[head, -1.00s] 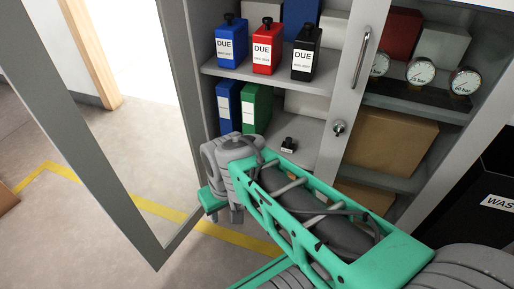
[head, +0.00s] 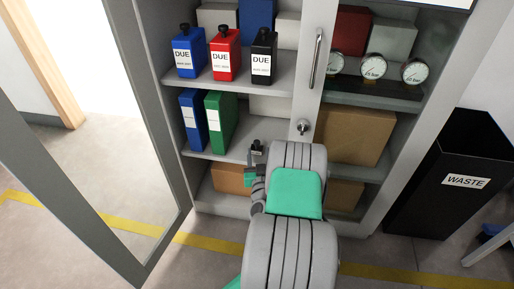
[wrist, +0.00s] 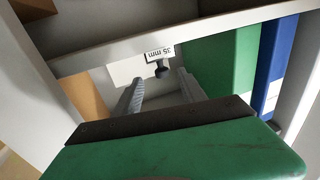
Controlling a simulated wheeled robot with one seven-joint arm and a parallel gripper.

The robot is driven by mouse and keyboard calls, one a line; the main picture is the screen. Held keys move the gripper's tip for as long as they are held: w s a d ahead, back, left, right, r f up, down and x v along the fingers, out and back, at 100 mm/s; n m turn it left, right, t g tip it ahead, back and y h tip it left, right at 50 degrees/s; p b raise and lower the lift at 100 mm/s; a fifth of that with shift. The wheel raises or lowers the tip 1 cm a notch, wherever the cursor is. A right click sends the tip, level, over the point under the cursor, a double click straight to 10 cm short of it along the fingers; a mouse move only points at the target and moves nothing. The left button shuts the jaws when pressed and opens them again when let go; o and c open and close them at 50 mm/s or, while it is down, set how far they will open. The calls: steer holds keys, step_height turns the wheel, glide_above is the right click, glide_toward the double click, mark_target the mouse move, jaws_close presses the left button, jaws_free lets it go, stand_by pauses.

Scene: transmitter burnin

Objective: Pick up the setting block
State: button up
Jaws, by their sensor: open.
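The setting block, a small dark block with a knob on top (head: 257,149), stands on the lower shelf of the open cabinet, right of the green binder. In the wrist view its white label (wrist: 160,53) reads 35 mm, upside down, and its dark knob points towards me. My gripper (wrist: 160,88) is open and empty, with its two grey fingers pointing at the block and the knob just beyond, between their tips. In the head view my gripper (head: 252,166) is partly hidden by my arm, just in front of the block. I see no contact.
A green binder (head: 220,122) and a blue binder (head: 194,120) stand left of the block. The shelf above holds blue, red and black DUE blocks (head: 225,56). A door post with a knob (head: 303,127) is close on the right. The open door (head: 150,130) is at left.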

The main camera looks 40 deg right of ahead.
mark_target(257, 145)
steer(key=shift+p+x, duration=0.75)
steer(key=shift+x, duration=2.3)
steer(key=shift+w+a, duration=0.1)
steer(key=shift+a, duration=0.05)
steer(key=shift+c, duration=0.6)
jaws_close()
